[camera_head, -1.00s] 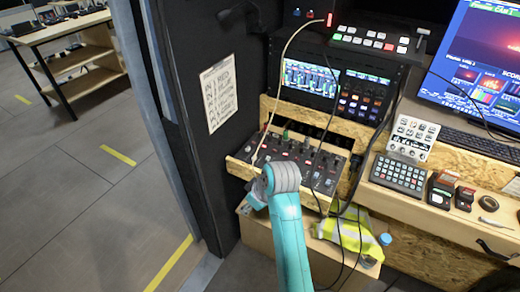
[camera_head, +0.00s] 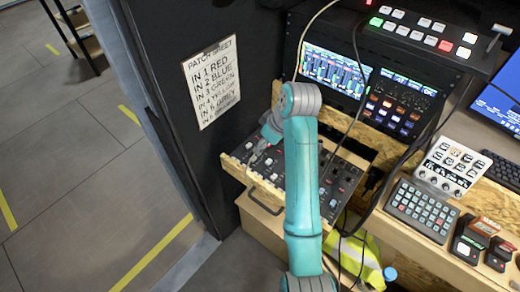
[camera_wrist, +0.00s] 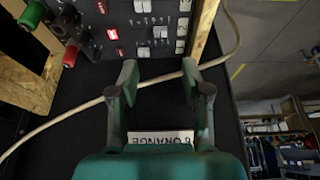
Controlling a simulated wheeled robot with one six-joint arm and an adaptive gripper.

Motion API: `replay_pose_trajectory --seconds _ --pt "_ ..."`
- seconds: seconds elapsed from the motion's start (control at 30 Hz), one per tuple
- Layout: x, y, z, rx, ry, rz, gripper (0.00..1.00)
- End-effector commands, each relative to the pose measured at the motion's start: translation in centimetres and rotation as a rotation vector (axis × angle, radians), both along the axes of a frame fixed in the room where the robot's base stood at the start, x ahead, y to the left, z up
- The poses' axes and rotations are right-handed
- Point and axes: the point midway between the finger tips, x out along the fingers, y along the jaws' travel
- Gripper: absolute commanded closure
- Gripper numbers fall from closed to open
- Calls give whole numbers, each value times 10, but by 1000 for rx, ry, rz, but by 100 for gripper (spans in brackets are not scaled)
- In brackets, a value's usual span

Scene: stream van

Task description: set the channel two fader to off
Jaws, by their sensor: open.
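The dark mixer panel (camera_head: 325,185) sits in a wooden frame beside the black wall, partly hidden by my arm. I cannot tell which slider is channel two. My gripper (camera_wrist: 160,76) is open and empty, with its two fingers spread below the white caps and apart from them in the picture. In the head view my gripper (camera_head: 262,150) is small and partly hidden over the panel's left part.
A pale cable (camera_wrist: 75,112) crosses behind my fingers. Green (camera_wrist: 32,15) and red plugs (camera_wrist: 70,55) stand at the panel's edge. A patch sheet (camera_head: 212,82) hangs on the black wall. Black cables hang over the panel's right side. A keypad (camera_head: 422,208) stands further right.

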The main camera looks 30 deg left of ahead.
Motion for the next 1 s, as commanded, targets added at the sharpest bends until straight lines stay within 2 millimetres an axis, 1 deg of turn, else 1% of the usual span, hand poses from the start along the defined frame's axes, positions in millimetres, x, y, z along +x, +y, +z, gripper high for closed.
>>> replay_pose_trajectory --seconds 0.4,0.5,0.7,1.0 --pt "1 25 -64 -3 3 0 52" --pt "2 31 -77 -3 3 1 52" --pt "3 37 -92 -1 1 0 52" --pt "3 39 -95 -1 0 -1 52"
